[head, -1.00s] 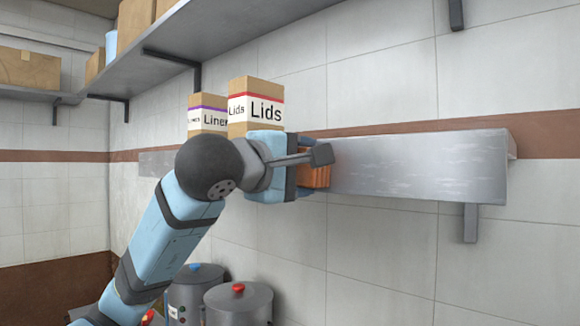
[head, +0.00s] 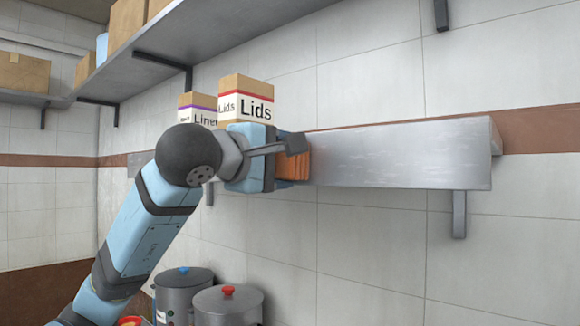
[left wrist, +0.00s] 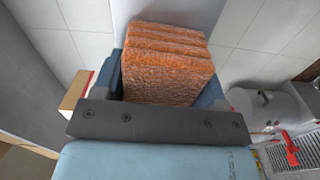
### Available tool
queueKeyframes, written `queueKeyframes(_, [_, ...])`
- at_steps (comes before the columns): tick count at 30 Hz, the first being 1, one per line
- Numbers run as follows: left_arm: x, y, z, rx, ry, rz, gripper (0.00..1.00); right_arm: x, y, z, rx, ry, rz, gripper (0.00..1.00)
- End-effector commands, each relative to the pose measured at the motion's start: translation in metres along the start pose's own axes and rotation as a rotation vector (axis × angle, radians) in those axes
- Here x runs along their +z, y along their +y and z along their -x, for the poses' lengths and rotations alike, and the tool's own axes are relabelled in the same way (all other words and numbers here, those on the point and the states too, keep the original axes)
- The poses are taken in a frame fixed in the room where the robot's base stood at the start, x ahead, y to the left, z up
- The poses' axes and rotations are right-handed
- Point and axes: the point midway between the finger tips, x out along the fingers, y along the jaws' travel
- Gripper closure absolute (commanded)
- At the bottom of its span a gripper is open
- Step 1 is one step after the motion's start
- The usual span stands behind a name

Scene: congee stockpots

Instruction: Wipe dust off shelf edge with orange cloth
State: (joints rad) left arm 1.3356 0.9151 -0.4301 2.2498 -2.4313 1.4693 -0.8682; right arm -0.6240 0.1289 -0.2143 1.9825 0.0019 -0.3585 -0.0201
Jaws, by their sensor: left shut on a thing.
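My left gripper (head: 292,158) is at the front edge of the metal shelf (head: 400,155) in the head view, left of the shelf's middle. It is shut on the folded orange cloth (head: 297,166), which shows as a small orange patch at the shelf's face. In the left wrist view the orange cloth (left wrist: 165,66) stands as several thick folds between the fingers of the gripper (left wrist: 165,75). The cloth looks to be against the shelf face; the exact contact is hidden. Faint pale streaks, perhaps dust, show on the shelf face to the right of the cloth. My right gripper is not in view.
A Lids box (head: 246,100) and a Liners box (head: 197,108) stand on the shelf behind my arm. An upper shelf (head: 230,55) runs overhead with cartons. Lidded stockpots (head: 228,305) stand below. The space before the shelf's right part is clear.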

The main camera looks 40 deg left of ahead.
Motion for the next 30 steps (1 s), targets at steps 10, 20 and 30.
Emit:
queueKeyframes(10, [-0.020,-0.003,0.000,0.000,0.004,0.001,0.53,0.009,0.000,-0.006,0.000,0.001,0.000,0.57])
queueKeyframes(20, [-0.039,-0.002,0.000,-0.001,0.001,0.000,0.53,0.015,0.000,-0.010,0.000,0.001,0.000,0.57])
queueKeyframes(30, [-0.064,-0.005,-0.001,-0.001,0.003,0.001,0.53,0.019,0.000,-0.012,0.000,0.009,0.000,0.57])
